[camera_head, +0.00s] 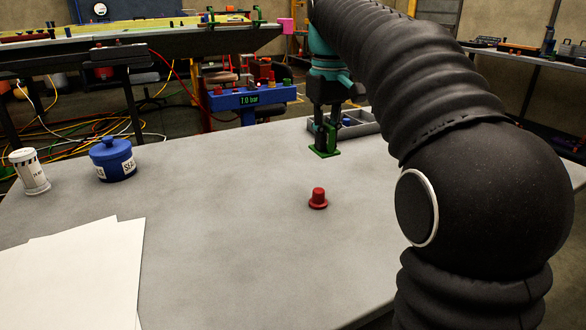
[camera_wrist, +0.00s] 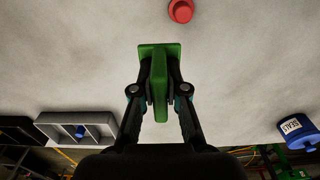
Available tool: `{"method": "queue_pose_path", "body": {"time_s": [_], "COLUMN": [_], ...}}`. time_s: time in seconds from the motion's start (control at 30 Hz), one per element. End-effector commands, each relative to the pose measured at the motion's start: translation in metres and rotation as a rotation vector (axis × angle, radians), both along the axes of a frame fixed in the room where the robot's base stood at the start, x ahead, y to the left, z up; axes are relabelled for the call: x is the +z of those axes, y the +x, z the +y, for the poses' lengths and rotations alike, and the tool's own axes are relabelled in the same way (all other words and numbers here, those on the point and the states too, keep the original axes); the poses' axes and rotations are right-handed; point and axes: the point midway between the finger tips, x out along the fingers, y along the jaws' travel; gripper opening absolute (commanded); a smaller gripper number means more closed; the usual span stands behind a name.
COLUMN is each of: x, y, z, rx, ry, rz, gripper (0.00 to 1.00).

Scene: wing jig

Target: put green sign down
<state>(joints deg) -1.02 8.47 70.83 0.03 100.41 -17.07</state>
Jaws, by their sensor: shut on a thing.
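The green sign (camera_head: 325,149) is at the far edge of the grey table (camera_head: 230,215), upright, with its flat base at or very near the tabletop. I cannot tell whether the base touches. My gripper (camera_head: 326,125) is above it, pointing down. In the wrist view the sign (camera_wrist: 160,80) is between the two fingers of my gripper (camera_wrist: 160,90), which are shut on its upright plate. The square base spreads out beyond the fingertips.
A red knobbed piece (camera_head: 318,199) stands nearer on the table. A grey divided tray (camera_head: 360,128) is just right of the sign. A blue lidded pot (camera_head: 112,162), a white canister (camera_head: 30,172) and white sheets (camera_head: 70,275) are at left. The middle is clear.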

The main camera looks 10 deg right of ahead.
Motion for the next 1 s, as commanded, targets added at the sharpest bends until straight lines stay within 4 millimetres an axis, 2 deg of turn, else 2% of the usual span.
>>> {"method": "queue_pose_path", "body": {"time_s": [0.2, 0.4, 0.57, 0.83, 1.0], "x": [-0.028, -0.045, -0.052, -0.085, -0.091], "y": [0.017, 0.030, 0.033, 0.032, 0.033], "z": [0.041, 0.067, 0.075, 0.075, 0.075], "rx": [0.005, 0.001, -0.002, -0.002, -0.002], "ry": [0.000, -0.001, -0.001, 0.000, 0.000], "rz": [0.004, 0.002, 0.002, 0.003, 0.000], "gripper": [0.00, 0.00, 0.00, 0.00, 0.00]}}
